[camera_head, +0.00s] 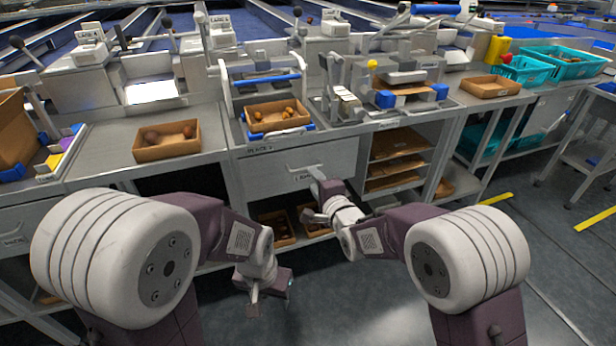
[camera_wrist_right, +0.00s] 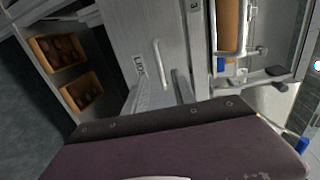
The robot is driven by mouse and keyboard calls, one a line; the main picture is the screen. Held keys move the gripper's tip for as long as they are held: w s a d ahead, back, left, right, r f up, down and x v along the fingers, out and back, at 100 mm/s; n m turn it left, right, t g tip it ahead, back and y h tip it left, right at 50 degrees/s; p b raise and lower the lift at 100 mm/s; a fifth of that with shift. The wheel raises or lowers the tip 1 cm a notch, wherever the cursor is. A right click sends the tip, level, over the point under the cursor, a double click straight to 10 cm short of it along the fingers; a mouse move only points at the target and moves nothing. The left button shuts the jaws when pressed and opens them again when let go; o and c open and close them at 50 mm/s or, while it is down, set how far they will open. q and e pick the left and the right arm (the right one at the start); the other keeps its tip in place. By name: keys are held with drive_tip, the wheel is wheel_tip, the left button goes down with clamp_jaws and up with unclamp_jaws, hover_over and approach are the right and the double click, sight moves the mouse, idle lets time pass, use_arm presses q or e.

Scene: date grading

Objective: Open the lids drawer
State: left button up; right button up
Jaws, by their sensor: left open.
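The lids drawer (camera_head: 270,170) is a grey front under the middle of the workbench, and it looks flush with the cabinet. Its label and pale bar handle (camera_head: 316,170) are in the head view. In the right wrist view the drawer front (camera_wrist_right: 130,25) carries a LIDS label, with the handle (camera_wrist_right: 158,52) beside it. My right gripper (camera_head: 318,196) is just in front of the handle. My left gripper (camera_head: 270,288) hangs low, open and empty, away from the drawer.
A box of dates (camera_head: 275,116) stands on the bench above the drawer, and another box (camera_head: 167,140) stands to its left. Boxes (camera_wrist_right: 60,50) sit on the low shelf below the drawer. An open shelf cabinet (camera_head: 398,160) adjoins on the right.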

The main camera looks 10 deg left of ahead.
drive_tip(key=b+x, duration=0.1)
drive_tip(key=x, duration=0.6)
drive_tip(key=shift+s, duration=0.1)
clamp_jaws()
idle(1.1)
